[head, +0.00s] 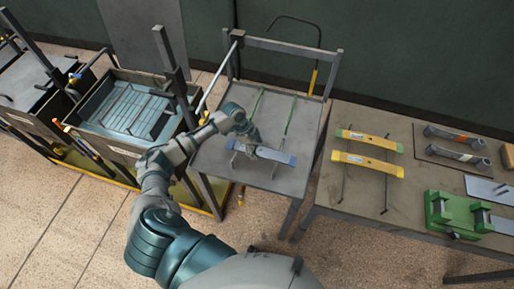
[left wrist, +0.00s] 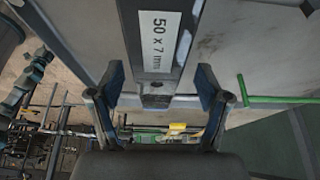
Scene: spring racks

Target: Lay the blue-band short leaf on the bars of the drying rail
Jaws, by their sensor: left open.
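The blue-band leaf (head: 273,154), grey with blue ends, lies across the near part of two thin bars with green far lengths (head: 289,115) on the middle grey table. These bars look like the drying rail. My left gripper (head: 253,141) is over the leaf's left part, partly hiding it. In the left wrist view, my left gripper (left wrist: 160,88) is open, with a blue-padded finger on each side of the leaf's end (left wrist: 157,94) and a visible gap at each side. The leaf's label (left wrist: 160,42) reads 50 x 7 mm. My right gripper is not in view.
A green fixture (head: 458,214) and grey leaves with dark ends (head: 457,152) are farther right. A basin (head: 95,112) stands left. The middle table's back is framed by uprights (head: 327,75).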

